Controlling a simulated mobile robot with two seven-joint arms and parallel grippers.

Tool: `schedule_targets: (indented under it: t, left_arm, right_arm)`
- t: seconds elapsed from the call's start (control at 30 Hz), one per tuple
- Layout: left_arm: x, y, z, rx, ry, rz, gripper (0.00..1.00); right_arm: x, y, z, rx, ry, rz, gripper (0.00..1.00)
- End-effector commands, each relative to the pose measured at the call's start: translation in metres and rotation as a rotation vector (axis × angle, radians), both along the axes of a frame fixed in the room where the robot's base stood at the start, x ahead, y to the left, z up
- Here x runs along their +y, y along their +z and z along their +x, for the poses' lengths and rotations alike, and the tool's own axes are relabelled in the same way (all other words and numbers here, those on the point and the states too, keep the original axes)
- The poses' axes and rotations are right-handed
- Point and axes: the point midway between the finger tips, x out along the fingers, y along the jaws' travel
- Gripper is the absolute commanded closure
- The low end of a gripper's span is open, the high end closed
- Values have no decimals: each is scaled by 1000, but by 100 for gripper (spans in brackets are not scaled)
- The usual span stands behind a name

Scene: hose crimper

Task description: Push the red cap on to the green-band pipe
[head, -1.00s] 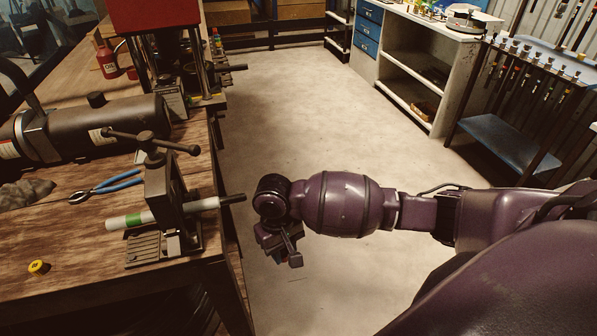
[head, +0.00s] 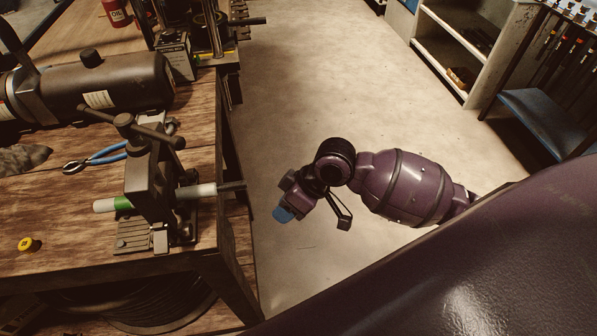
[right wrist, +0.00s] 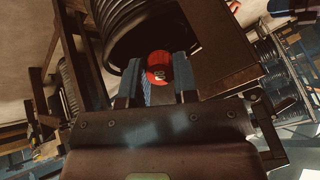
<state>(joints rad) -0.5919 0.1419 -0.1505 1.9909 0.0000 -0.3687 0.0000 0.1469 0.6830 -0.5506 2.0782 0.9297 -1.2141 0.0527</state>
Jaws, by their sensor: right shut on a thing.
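The white pipe with a green band (head: 122,203) is clamped level in a dark vise (head: 151,180) on the wooden bench. Its white part shows on both sides of the vise, and a dark narrow end (head: 232,186) points right past the bench edge. My right gripper (head: 284,213) hangs over the floor, right of and a little below that dark end, apart from it. In the right wrist view the gripper (right wrist: 158,78) is shut on the red cap (right wrist: 158,66), which sits between its two fingers. The cap cannot be made out in the head view. My left gripper is out of view.
A yellow cap (head: 29,244) lies on the bench near its front. Blue-handled pliers (head: 97,157), a dark cylinder tank (head: 90,85) and another machine (head: 205,35) stand or lie further back. Coiled hose (head: 140,303) is below the bench. The floor right of the bench is clear.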

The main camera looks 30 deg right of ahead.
Motion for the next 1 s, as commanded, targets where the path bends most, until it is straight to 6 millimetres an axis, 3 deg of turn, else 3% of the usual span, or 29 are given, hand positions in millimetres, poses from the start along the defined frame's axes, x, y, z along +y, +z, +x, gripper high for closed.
schedule_targets:
  t: [0.3, 0.6, 0.8, 1.0]
  left_arm:
    - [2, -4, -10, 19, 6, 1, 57]
    - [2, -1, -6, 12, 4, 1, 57]
    - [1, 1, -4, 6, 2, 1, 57]
    - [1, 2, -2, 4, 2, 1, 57]
  right_arm:
    - [1, 31, 0, -127, 195, 381, 94]
    - [-18, 69, 4, -235, 202, 697, 94]
    - [-31, 84, 6, -288, 151, 782, 94]
    - [-32, 86, 6, -296, 144, 792, 94]
